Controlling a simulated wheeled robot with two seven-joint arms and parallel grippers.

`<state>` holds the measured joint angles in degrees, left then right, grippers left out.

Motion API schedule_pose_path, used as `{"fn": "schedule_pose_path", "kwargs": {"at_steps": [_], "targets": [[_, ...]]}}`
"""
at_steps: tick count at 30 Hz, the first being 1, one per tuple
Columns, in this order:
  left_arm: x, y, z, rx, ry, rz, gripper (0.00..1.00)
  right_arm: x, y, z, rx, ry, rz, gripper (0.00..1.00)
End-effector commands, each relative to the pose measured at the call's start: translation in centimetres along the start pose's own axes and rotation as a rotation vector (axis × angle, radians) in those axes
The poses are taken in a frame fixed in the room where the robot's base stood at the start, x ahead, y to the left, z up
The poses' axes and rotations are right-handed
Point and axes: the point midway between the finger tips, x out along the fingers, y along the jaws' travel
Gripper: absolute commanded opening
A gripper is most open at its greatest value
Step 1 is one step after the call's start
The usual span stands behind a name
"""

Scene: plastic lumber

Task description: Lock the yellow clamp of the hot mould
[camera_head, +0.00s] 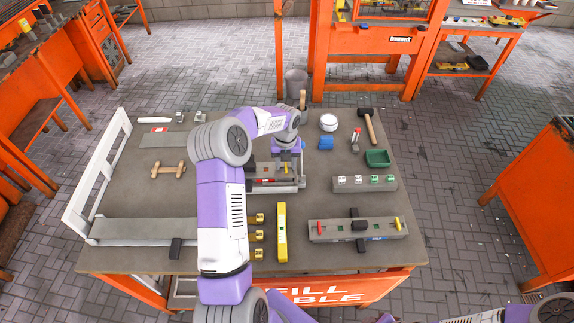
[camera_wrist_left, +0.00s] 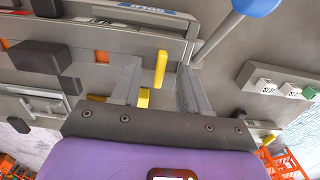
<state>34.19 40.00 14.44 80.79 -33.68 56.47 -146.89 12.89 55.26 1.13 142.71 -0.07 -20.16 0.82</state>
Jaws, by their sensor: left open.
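My left gripper (camera_head: 285,168) points down over a grey mould (camera_head: 290,187) in the middle of the table, with a red patch on its near side. A small yellow upright part shows at the fingers there. In the left wrist view my left gripper (camera_wrist_left: 160,85) is open, and a yellow clamp handle (camera_wrist_left: 160,68) stands between the fingers, with gaps on both sides. I cannot tell whether either finger touches it. A second long grey mould (camera_head: 338,230) lies at the near right, with a red clamp (camera_head: 320,227) and a yellow clamp (camera_head: 397,223). My right gripper is out of view.
A yellow level (camera_head: 282,232) lies near the mould. A white frame (camera_head: 97,180) stands at the left edge.

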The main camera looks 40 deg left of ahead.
Motion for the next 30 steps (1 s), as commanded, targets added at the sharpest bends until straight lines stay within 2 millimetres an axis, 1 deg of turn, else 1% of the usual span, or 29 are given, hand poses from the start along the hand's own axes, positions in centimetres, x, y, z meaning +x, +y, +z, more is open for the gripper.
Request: {"fn": "schedule_pose_path", "kwargs": {"at_steps": [19, 22, 30], "targets": [[-6.6, 0.0, 0.0, 0.000, -0.002, -0.001, 0.44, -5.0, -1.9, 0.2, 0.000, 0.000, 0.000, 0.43], [-7.0, 0.0, 0.0, 0.000, -0.001, -0.001, 0.44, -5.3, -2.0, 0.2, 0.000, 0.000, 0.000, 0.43], [-6.8, 0.0, 0.0, 0.000, 0.000, 0.000, 0.44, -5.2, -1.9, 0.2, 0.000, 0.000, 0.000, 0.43]]}}
